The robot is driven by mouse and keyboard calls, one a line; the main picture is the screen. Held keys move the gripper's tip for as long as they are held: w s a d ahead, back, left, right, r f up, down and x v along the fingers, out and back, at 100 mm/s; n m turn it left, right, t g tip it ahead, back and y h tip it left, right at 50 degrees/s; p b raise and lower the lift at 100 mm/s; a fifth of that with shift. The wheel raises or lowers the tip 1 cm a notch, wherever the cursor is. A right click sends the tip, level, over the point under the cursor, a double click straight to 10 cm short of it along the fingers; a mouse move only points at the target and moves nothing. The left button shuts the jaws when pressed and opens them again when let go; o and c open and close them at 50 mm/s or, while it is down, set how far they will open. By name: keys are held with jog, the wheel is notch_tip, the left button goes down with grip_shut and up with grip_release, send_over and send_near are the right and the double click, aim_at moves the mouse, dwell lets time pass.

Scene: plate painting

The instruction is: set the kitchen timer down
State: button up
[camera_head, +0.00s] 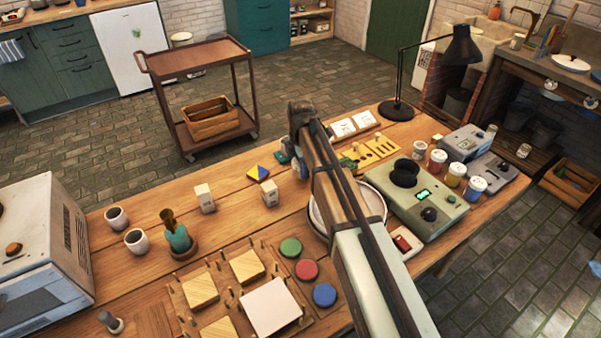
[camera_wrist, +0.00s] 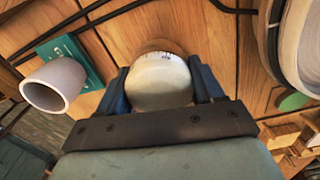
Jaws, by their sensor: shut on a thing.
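The kitchen timer (camera_wrist: 160,82) shows in the wrist view as a cream, rounded body with small marks near its upper edge and a brown band beyond. My gripper (camera_wrist: 160,90) has its two blue fingers closed on either side of it. The wooden table (camera_wrist: 215,45) lies just beyond the timer; I cannot tell whether the timer touches it. In the head view my gripper (camera_head: 297,148) is over the far middle part of the table, mostly hidden by my own arm, and the timer cannot be made out clearly there.
In the wrist view a white cup (camera_wrist: 55,84) and a teal plate (camera_wrist: 70,57) lie left of the timer, with black cable nearby. In the head view a green-grey device (camera_head: 425,205), a tool board (camera_head: 370,152) and a lamp (camera_head: 398,108) stand right of my arm.

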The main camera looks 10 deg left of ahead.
jog(key=shift+f, duration=1.6)
jog(key=shift+f, duration=0.15)
jog(key=o, duration=1.2)
jog(key=shift+c, duration=0.2)
notch_tip(320, 180, up, 12)
jog(key=shift+r, duration=0.15)
jog(key=shift+d, duration=0.1)
